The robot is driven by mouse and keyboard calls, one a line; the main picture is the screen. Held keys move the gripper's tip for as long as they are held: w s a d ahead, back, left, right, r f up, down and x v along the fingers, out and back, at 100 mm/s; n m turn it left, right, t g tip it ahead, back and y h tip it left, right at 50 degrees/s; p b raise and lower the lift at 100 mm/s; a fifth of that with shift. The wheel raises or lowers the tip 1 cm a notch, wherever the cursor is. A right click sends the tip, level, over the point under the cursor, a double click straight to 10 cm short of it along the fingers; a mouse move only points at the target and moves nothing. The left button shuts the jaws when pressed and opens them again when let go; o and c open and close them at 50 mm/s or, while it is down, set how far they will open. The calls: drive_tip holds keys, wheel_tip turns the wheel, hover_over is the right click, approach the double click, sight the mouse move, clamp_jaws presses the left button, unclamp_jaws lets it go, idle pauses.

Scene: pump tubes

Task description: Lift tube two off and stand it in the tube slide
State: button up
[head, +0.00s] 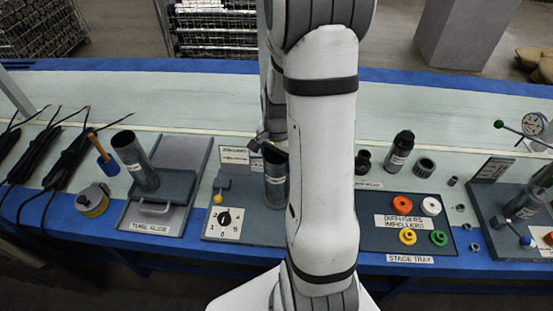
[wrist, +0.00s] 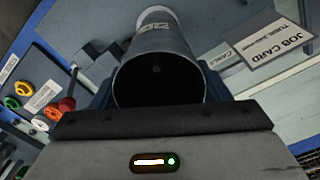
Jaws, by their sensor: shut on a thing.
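A grey metal tube with a pale label (head: 276,180) stands roughly upright at the grey dial plate, just left of my arm. My gripper (head: 268,146) is at its upper end, partly hidden by my forearm. In the wrist view the tube (wrist: 158,50) lies between the jaws with its dark open mouth facing the camera, and my gripper (wrist: 158,100) is shut on it. I cannot tell whether its foot touches the plate. The tube slide (head: 150,215) is at the left, and another grey tube (head: 134,160) stands in it, leaning left.
The dial plate (head: 232,228) carries a knob and a yellow ball-ended lever (head: 218,198). A job card (head: 235,155) stands behind it. The stage tray (head: 380,238) with coloured rings is to the right.

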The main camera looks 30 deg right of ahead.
wheel_tip(320, 180, up, 18)
drive_tip(key=p, duration=1.2)
drive_tip(key=shift+r+p, duration=0.15)
drive_tip(key=shift+p, duration=0.25)
idle(1.4)
